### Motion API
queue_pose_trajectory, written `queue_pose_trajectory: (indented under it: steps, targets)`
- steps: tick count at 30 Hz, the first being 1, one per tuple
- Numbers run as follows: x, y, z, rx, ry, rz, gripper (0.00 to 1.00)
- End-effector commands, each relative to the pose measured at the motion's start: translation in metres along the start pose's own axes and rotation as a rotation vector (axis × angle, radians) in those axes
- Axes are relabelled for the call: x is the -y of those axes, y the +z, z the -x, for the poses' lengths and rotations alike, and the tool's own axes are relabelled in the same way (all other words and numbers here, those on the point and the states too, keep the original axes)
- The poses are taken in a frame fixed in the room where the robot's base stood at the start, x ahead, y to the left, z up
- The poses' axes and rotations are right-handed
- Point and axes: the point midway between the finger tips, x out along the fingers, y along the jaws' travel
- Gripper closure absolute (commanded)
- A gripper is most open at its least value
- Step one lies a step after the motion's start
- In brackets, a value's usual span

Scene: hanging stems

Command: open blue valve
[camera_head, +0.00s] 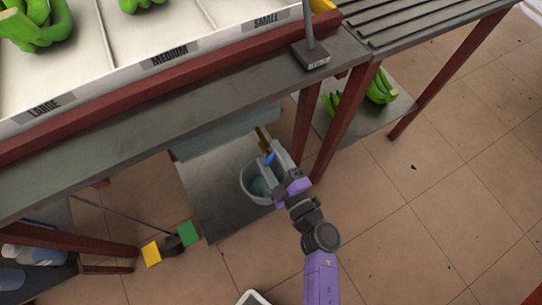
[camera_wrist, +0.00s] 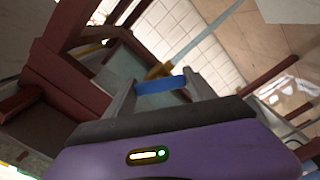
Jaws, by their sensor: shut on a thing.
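The blue valve handle (camera_wrist: 160,86) lies between the two fingers of my gripper (camera_wrist: 158,92) in the wrist view, and the fingers are shut on it. Behind it is a brass valve body (camera_wrist: 158,70) with a pale pipe running up and away. In the head view the blue handle (camera_head: 270,158) shows as a small patch at my gripper (camera_head: 277,157), next to the brass part (camera_head: 263,138). Below the valve stands a grey bucket (camera_head: 247,185) with bluish-green contents. My gripper and wrist hide part of the bucket and valve.
A grey table (camera_head: 200,105) with red legs stands above and close to the valve; a red leg (camera_head: 305,120) is just right of my gripper. Green bananas (camera_head: 380,88) lie on a low shelf at right. Yellow and green blocks (camera_head: 152,253) are at lower left. Tiled floor at right is clear.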

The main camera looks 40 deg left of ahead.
Motion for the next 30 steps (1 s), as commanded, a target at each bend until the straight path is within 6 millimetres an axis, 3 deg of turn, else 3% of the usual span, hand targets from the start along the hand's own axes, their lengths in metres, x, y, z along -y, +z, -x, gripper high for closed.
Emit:
queue_pose_trajectory:
  steps: [15,30]
  targets:
    - [0.0023,0.0004,0.0008,-0.001,0.000,0.417,0.77]
    - [0.0022,-0.0001,0.0007,-0.001,-0.001,0.558,0.77]
